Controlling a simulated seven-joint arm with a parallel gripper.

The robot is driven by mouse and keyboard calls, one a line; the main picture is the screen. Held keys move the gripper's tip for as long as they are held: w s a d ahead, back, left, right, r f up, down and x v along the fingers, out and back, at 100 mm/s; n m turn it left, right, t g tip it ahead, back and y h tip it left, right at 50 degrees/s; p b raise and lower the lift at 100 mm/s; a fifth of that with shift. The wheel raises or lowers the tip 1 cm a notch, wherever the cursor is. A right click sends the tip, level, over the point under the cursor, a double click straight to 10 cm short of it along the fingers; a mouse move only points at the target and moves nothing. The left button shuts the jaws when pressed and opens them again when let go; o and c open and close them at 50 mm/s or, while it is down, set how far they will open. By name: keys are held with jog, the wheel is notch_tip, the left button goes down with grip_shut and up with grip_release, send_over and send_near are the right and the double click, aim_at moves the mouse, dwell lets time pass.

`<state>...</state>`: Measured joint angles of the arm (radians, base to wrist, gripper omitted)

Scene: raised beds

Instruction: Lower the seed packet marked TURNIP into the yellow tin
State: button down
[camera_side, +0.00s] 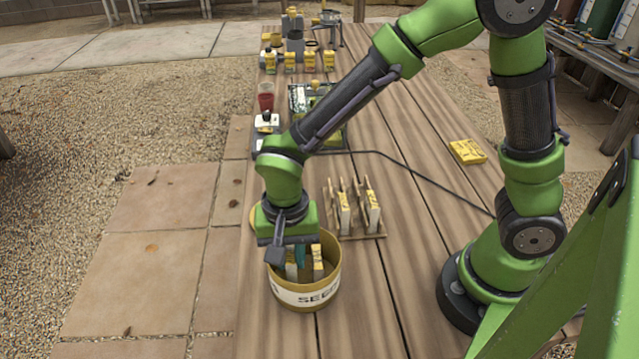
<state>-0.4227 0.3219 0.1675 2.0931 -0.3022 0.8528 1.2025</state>
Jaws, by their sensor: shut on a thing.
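The yellow tin (331,277) stands open near the front of the wooden table, with a white label band on its side reading "SEE…". My gripper (294,252) points down at the tin's mouth and is shut on a seed packet (291,268). The packet's lower part shows inside the tin's rim; its upper part is hidden by the gripper, and its name cannot be read. Another yellow and white packet (317,262) stands upright in the tin, just right of the held one. Whether the held packet touches the tin's floor is hidden.
A wooden rack (374,235) holding upright packets stands close behind and right of the tin. A yellow packet (467,151) lies flat at right. A dark cable (425,175) crosses the table.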

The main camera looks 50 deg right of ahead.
aim_at(289, 252)
jog(key=shift+f, duration=1)
dwell(0.3)
jog(key=c, duration=0.9)
grip_release()
jog(key=shift+r, duration=0.1)
notch_tip(289, 252, up, 16)
jog(key=s+d+r+n+t, duration=0.1)
jog(key=s+d+t, duration=0.1)
jog(key=d, duration=0.3)
jog(key=s+d+r+n+t+y, duration=0.1)
jog(key=s+d+r+n+t, duration=0.1)
jog(key=d, duration=0.3)
jog(key=s+d+r+n+t+y, duration=0.1)
jog(key=s+d+n+t, duration=0.1)
jog(key=d, duration=0.3)
jog(key=shift+d+r+t, duration=0.2)
jog(key=shift+d+t, duration=0.2)
jog(key=shift+t, duration=0.2)
